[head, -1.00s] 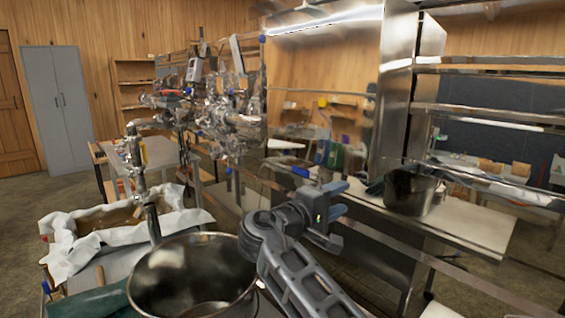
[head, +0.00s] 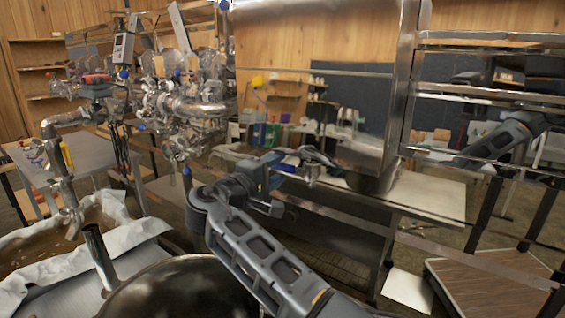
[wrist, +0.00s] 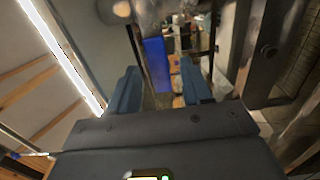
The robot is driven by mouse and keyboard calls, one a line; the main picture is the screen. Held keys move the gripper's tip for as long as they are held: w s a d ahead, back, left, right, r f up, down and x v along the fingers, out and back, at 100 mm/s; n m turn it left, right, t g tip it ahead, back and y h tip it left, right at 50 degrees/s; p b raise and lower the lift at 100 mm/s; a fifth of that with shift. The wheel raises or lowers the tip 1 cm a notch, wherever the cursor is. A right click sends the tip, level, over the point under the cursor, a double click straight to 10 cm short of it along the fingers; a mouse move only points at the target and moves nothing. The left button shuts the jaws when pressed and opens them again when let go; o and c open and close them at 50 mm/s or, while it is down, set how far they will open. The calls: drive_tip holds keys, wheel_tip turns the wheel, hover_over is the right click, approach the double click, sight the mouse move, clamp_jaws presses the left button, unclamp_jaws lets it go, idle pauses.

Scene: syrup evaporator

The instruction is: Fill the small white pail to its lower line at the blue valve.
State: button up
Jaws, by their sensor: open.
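A blue handle (head: 287,168), apparently the blue valve's, shows just beyond my gripper (head: 275,172) in the head view. In the wrist view the blue handle (wrist: 156,62) stands between the two blue-grey fingers of my gripper (wrist: 161,78). The fingers are open, with gaps beside the handle; I cannot tell the remaining depth between them. The metal valve body (head: 314,172) beside the handle is small and partly unclear. I see no small white pail or fill line in either current view.
A large dark pot (head: 185,290) stands at the near left, beside a cloth-lined pan (head: 40,255). Metal pipework (head: 165,105) rises behind. A wooden-topped platform (head: 490,285) occupies the lower right.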

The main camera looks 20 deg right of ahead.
sight(280, 167)
drive_tip(key=shift+x, duration=1.95)
drive_tip(key=shift+c, duration=0.3)
clamp_jaws()
